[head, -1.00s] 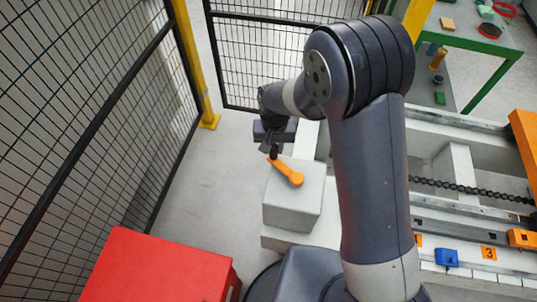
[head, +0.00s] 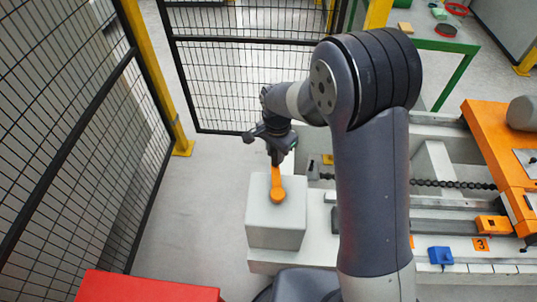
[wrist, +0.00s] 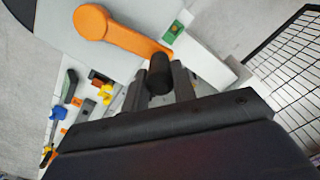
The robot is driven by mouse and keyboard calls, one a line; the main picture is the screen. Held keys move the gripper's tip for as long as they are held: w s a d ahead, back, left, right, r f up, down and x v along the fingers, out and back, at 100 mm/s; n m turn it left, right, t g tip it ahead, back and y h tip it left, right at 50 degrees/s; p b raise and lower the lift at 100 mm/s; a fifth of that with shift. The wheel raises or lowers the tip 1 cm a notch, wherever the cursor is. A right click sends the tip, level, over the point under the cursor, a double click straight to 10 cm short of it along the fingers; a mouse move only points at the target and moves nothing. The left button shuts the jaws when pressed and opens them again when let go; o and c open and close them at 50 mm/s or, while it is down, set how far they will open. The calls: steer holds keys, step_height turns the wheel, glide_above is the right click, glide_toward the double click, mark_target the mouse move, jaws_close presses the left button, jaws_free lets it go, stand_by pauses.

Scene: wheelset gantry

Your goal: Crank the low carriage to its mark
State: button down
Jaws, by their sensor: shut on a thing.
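The orange crank (head: 277,190) sits on top of a pale grey box (head: 276,225), its arm pointing away from me. My gripper (head: 275,155) is shut on the crank's black handle (wrist: 159,75), which stands between the two fingers (wrist: 160,85) in the wrist view. The crank's round hub (wrist: 91,22) is clear of the fingers. At the right of the head view is the orange carriage (head: 487,125), carrying a grey rounded part. A small orange block (head: 492,225) at its near side is close to the orange plate marked 3 (head: 481,244), slightly right of it.
A blue block (head: 441,256) stands on the pale bed left of the plate. Mesh fencing (head: 75,130) stands at the left and back. A red box (head: 150,287) is at the front left. Open floor lies between fence and crank box.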

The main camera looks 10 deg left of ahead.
steer(key=shift+w+d, duration=0.15)
steer(key=shift+d, duration=0.6)
steer(key=c, duration=1.2)
jaws_free()
steer(key=shift+o, duration=0.2)
step_height(320, 180, up, 11)
steer(key=shift+b, duration=0.35)
steer(key=shift+f, duration=0.2)
